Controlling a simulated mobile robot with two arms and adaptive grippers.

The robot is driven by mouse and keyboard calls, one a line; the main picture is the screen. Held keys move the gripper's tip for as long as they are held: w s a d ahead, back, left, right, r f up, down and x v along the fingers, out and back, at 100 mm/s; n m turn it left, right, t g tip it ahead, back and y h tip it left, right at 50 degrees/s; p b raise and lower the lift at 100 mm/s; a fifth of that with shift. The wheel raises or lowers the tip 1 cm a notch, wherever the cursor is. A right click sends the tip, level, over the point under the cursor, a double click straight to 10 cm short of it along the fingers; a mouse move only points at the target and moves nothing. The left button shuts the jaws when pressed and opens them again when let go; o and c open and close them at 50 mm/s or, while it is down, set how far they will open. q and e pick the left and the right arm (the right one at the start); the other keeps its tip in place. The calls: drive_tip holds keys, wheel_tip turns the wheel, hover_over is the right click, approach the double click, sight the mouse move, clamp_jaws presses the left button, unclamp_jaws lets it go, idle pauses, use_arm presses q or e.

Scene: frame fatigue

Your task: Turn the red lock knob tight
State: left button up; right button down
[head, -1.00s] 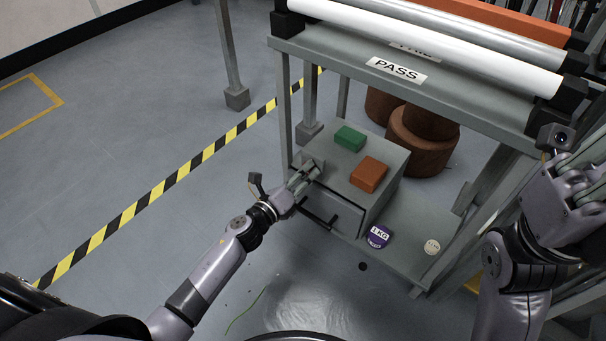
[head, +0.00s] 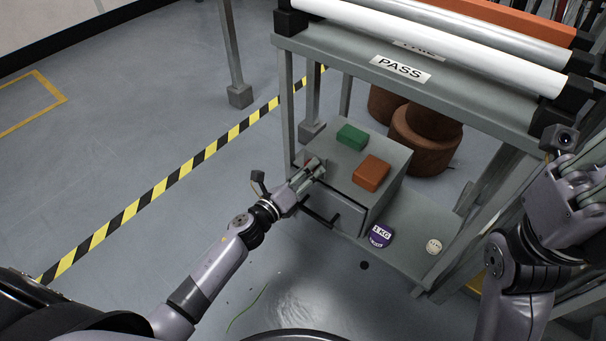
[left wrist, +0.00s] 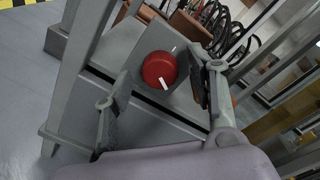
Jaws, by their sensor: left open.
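The red lock knob (left wrist: 160,69) is a round knob with a white mark on its rim, on the grey face of a cabinet, in the left wrist view. A second white line is on the panel beside it. My left gripper (left wrist: 158,92) is open, with one finger on each side of the knob; I cannot tell whether they touch it. In the head view my left gripper (head: 308,172) is at the left side of the grey cabinet (head: 345,215), and the knob is mostly hidden there. My right gripper (head: 588,180) is raised at the right edge, partly cut off.
A green block (head: 351,137) and an orange block (head: 371,173) lie on the cabinet top. A black drawer handle (head: 320,217) is below my left gripper. A purple 1 KG weight (head: 381,236) and a pale disc (head: 433,246) lie on the lower shelf. Frame posts stand around.

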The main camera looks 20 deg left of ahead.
use_arm(q)
drive_tip(key=v, duration=1.2)
